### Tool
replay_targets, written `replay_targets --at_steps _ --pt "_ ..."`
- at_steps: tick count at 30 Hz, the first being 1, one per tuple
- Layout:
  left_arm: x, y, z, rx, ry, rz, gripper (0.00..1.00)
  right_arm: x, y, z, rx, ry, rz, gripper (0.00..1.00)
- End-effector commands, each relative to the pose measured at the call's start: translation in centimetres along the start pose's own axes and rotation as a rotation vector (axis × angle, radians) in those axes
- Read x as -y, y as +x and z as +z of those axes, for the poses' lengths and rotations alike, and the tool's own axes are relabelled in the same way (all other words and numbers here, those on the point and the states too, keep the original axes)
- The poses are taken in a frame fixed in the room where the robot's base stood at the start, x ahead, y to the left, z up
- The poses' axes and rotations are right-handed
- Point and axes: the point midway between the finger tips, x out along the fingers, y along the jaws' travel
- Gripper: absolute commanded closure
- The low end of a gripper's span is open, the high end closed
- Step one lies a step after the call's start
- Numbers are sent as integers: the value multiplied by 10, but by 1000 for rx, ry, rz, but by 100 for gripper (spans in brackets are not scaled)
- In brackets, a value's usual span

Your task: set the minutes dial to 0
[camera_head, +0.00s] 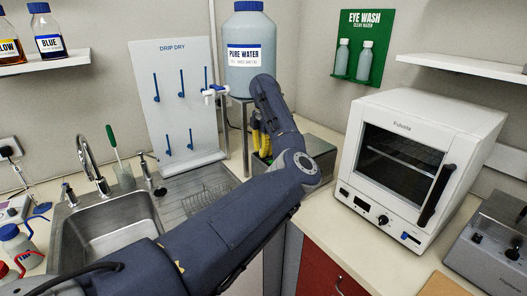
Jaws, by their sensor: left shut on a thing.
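My left arm crosses the view from the bottom left, bends at the elbow and folds back at the wrist. My left gripper (260,138), yellow and black, shows partly behind the forearm, low by the steel box (322,148). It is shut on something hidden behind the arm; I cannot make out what. No dial can be read as the minutes dial. The white oven (395,165) has a dark knob (383,220) on its front panel. The grey machine (490,250) at the right edge has a dark knob (512,253). My right gripper is not in view.
A steel sink (105,240) with a faucet (92,165) lies at the left. A drying board (175,95) and a pure water tank (249,50) with a tap (214,92) stand behind the arm. A clear strip of counter (345,250) lies before the oven.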

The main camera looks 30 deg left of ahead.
Motion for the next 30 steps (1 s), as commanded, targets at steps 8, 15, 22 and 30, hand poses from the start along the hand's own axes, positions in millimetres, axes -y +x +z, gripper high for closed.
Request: replay_targets --at_steps 8,15,22,30 --pt "0 0 0 -11 -183 -1 100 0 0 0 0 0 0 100" --pt "1 1 0 -15 -234 -1 100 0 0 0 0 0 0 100" --pt "1 1 0 -15 -234 -1 81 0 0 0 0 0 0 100" --pt "0 0 0 -13 -233 -1 50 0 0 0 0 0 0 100"
